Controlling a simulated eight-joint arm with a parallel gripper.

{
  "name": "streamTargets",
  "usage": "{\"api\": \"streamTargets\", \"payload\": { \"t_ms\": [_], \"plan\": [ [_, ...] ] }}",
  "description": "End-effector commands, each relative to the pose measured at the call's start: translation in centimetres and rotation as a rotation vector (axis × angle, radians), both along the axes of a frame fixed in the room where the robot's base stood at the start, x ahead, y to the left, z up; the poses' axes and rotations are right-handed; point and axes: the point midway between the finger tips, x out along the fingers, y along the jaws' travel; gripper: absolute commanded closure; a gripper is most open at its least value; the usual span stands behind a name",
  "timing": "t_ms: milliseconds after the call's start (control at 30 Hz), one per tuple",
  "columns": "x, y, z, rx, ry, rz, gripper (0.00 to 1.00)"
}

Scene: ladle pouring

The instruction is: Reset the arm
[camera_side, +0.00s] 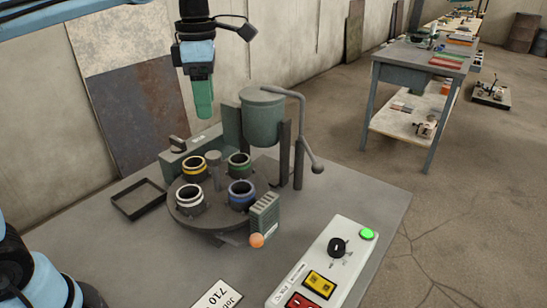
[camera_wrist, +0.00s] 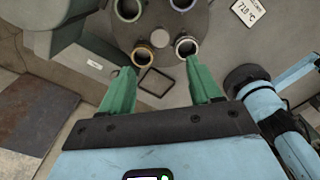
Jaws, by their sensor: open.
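My gripper (camera_side: 203,112) hangs high above the back of the table in the side view, left of the grey-green pot (camera_side: 262,122). Its green fingers point down. In the wrist view my gripper (camera_wrist: 160,68) has its fingers spread wide, with nothing between them. It is open and touches nothing. Below it, a dark round turntable (camera_side: 222,216) carries several cups: one yellow-rimmed (camera_side: 194,169), one green-rimmed (camera_side: 239,165), one white-rimmed (camera_side: 190,198) and one blue-rimmed (camera_side: 242,194). The cups' contents are too small to tell.
The pot stands on dark posts with a long bent lever (camera_side: 303,130). An empty black tray (camera_side: 139,199) lies left of the turntable. A control box (camera_side: 320,270) with knob and buttons is at front right. A ribbed block (camera_side: 264,213) and orange ball (camera_side: 257,240) are by the turntable.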

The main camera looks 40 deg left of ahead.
Motion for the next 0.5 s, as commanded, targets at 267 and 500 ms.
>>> {"api": "streamTargets", "payload": {
  "t_ms": [267,500],
  "plan": [
    [-0.5,-0.1,-0.4,0.001,-0.027,-0.104,0.37],
    [-2.5,-0.3,-2.2,0.050,-0.154,-0.600,0.37]
  ]
}}
